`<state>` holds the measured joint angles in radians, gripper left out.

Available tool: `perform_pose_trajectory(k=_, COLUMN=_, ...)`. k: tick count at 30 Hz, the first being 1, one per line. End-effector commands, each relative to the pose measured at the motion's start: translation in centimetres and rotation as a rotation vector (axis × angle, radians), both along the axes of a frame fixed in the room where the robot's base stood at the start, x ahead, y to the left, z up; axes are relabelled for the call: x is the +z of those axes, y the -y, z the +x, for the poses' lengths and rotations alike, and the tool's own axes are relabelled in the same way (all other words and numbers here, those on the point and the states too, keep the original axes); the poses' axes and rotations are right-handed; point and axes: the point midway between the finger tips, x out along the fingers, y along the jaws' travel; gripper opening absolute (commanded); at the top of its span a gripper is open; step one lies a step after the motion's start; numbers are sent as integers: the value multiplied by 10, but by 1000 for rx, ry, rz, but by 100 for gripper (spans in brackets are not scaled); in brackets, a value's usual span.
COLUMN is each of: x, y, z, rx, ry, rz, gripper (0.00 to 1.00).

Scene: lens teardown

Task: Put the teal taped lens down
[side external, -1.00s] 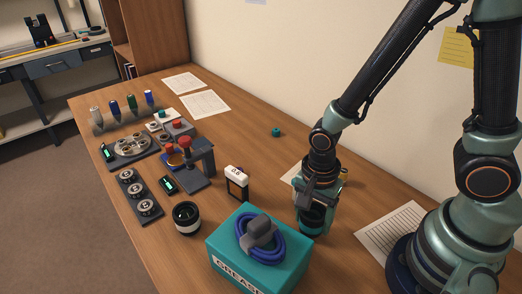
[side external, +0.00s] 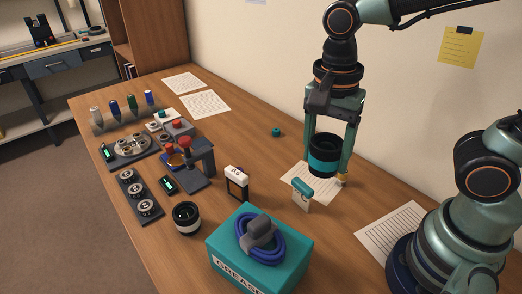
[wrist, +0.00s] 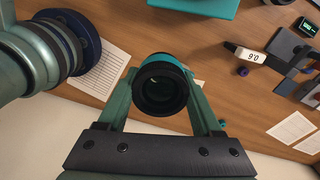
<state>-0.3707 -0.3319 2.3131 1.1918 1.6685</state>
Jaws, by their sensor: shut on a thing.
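The teal taped lens (side external: 323,163) is a black barrel with a teal band. My gripper (side external: 328,150) is shut on it, with a finger on either side. The lens hangs upright, apparently a little above a paper sheet (side external: 318,188) on the desk. In the wrist view the lens (wrist: 160,92) shows its dark front glass between the fingers, with some teal at its upper right edge. A second lens (side external: 187,218), black with a pale band, stands on the desk left of the teal box.
A teal grease box (side external: 258,262) with a coiled blue cable (side external: 262,240) stands in front. A small teal-topped item (side external: 302,195) stands by the paper. A white-topped gauge (side external: 237,182) is further left. A lined sheet (side external: 392,232) lies near my base.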

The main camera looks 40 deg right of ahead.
Motion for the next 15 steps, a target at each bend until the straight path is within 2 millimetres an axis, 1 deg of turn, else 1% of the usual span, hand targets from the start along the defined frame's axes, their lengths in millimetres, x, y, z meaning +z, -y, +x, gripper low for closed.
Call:
perform_pose_trajectory(k=5, x=2, y=7, z=10, rx=118, ry=0, rz=5, gripper=2)
perform_pose_trajectory(k=15, x=-5, y=37, z=46, rx=582, ry=8, rz=21, gripper=2)
